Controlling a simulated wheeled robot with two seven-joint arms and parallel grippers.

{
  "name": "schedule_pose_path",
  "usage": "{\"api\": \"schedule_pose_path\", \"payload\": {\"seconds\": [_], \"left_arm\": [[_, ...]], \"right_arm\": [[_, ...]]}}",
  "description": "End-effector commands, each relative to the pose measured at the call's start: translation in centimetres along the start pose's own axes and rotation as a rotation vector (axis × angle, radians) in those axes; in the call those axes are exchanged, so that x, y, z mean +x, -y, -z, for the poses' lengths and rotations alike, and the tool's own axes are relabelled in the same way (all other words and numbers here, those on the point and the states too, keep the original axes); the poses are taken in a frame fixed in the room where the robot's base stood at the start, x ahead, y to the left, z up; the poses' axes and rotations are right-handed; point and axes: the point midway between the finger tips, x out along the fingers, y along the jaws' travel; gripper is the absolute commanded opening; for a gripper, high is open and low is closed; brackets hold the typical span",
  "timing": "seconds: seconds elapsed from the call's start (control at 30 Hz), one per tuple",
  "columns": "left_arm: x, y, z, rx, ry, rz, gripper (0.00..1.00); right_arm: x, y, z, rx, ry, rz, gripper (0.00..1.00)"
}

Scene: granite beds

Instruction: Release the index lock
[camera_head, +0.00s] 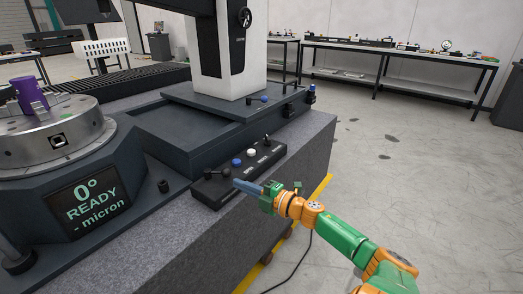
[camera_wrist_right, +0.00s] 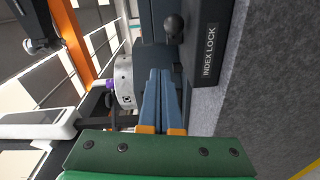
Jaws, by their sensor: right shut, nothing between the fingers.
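The index lock is a black ball-ended lever (camera_wrist_right: 173,27) in the right wrist view, beside a white "INDEX LOCK" label (camera_wrist_right: 209,50) on a dark panel. In the right wrist view the fingertips (camera_wrist_right: 160,72) point toward the lever with a gap in the picture. My left gripper does not show.
A blue button (camera_head: 236,162) and a white button (camera_head: 251,153) sit further along the panel. A round metal table (camera_head: 55,143) carries a purple part (camera_head: 28,95). The screen (camera_head: 90,202) reads "0° READY - micron". The floor at right is open.

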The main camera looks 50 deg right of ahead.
Motion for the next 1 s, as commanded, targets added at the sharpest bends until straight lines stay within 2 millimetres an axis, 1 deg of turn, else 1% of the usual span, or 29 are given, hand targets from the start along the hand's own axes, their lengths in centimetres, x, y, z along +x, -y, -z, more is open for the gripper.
{"api": "schedule_pose_path", "payload": {"seconds": [0.03, 0.1, 0.2, 0.3, 0.47, 0.87, 0.93, 0.97, 1.0], "left_arm": [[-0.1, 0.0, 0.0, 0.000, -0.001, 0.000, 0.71], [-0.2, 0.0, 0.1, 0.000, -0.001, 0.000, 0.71], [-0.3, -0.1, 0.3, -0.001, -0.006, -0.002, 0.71], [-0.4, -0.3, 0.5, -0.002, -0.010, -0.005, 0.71], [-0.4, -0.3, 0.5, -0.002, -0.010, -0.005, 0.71], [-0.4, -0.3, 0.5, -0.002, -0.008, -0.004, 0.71], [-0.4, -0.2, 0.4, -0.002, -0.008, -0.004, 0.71], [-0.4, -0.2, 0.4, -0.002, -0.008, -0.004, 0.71], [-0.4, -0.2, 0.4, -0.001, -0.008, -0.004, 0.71]], "right_arm": [[-1.2, 0.1, -0.4, 0.001, 0.003, 0.006, 0.00], [-2.7, 0.0, -0.9, 0.001, 0.002, 0.005, 0.00], [-4.4, -0.2, -1.5, 0.002, 0.001, 0.003, 0.00], [-5.5, -0.2, -1.9, 0.002, 0.000, 0.003, 0.00], [-6.1, -0.3, -2.1, 0.000, -0.002, 0.001, 0.00], [-6.1, -0.2, -2.1, 0.003, 0.000, 0.001, 0.00], [-6.4, 1.0, -2.8, 0.042, 0.035, 0.012, 0.00], [-6.8, 2.3, -3.5, 0.080, 0.072, 0.023, 0.00], [-7.4, 4.7, -4.5, 0.148, 0.137, 0.046, 0.00]]}}
